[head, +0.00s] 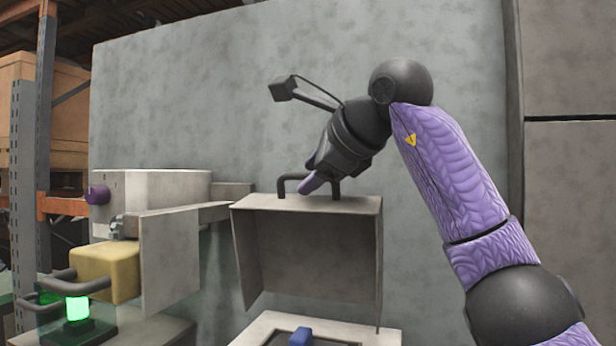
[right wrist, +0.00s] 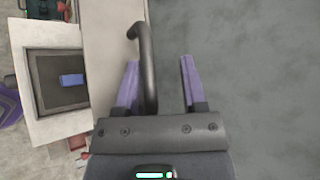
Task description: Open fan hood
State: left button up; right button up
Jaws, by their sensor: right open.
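The fan hood (head: 305,250) is a grey box-like cover with a dark handle (head: 295,179) on its top edge. It stands tilted up above a pale frame (head: 262,328) with a blue piece (head: 300,337) inside. My right gripper (head: 310,176) is at the handle, its jaws open. In the right wrist view the dark handle (right wrist: 147,60) lies beside the left purple finger, between the two fingers (right wrist: 160,85). I cannot tell whether it touches that finger. The blue piece also shows in the right wrist view (right wrist: 71,79). My left gripper is not in view.
At left stand a white box with a purple knob (head: 98,194), a yellow block (head: 108,272) with dark handles, and a glowing green light (head: 77,308). A grey wall (head: 230,110) rises close behind. A metal rack (head: 24,200) stands far left.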

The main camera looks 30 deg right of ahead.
jog(key=b+v, duration=0.1)
jog(key=v, duration=0.8)
jog(key=shift+s, duration=0.1)
